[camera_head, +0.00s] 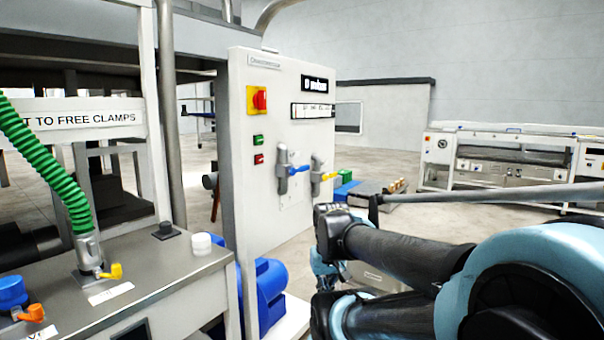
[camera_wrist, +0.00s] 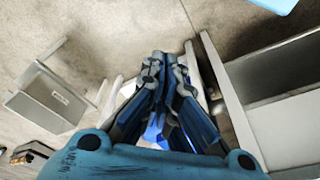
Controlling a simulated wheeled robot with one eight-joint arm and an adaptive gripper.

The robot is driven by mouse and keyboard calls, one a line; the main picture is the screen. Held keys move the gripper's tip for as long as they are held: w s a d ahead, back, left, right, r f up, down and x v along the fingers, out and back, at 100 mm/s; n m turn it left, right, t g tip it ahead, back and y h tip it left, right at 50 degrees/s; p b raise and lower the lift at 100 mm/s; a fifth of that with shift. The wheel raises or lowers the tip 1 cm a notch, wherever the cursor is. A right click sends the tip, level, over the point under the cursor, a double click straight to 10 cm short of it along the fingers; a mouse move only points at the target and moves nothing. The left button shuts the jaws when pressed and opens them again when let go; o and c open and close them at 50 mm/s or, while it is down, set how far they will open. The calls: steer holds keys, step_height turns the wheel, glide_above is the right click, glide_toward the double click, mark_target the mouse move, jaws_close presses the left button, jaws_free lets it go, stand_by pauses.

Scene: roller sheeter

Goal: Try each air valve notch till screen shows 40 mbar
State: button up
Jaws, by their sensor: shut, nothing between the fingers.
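A white upright panel (camera_head: 270,180) stands in the middle of the head view. It carries a valve with a blue handle (camera_head: 297,169) and, to its right, a valve with a yellow handle (camera_head: 328,176). Which one is the air valve I cannot tell. My gripper (camera_wrist: 166,62) is shut and empty in the wrist view, pointing down over the floor. In the head view my arm is right of the panel, apart from both valves, and hides most of the gripper.
A red knob on a yellow plate (camera_head: 257,99) and green and red buttons are on the panel's left. A metal bench (camera_head: 150,270) with a green hose (camera_head: 45,165) and small yellow and orange valves stands at left. A blue motor (camera_head: 270,285) sits low by the panel. Open floor lies behind.

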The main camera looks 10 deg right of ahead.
mark_target(307, 169)
steer(key=o, duration=0.4)
steer(key=shift+s+r, duration=0.2)
steer(key=shift+s, duration=0.1)
steer(key=o, duration=0.4)
steer(key=shift+a+r, duration=0.2)
steer(key=shift+r, duration=0.15)
steer(key=w+a+r+m+y, duration=0.35)
steer(key=w+r+y, duration=0.55)
steer(key=w+r, duration=0.75)
steer(key=w+d+r+m+t+y, duration=0.15)
steer(key=w+d+r+y, duration=0.3)
steer(key=w+d, duration=0.5)
steer(key=w+d+r+t+y, duration=0.3)
steer(key=w+d+r, duration=0.25)
steer(key=d, duration=0.65)
steer(key=x, duration=1.8)
steer(key=shift+w+d+f, duration=0.1)
steer(key=shift+w+f, duration=0.05)
steer(key=shift+w, duration=0.15)
steer(key=shift+c, duration=0.6)
jaws_close()
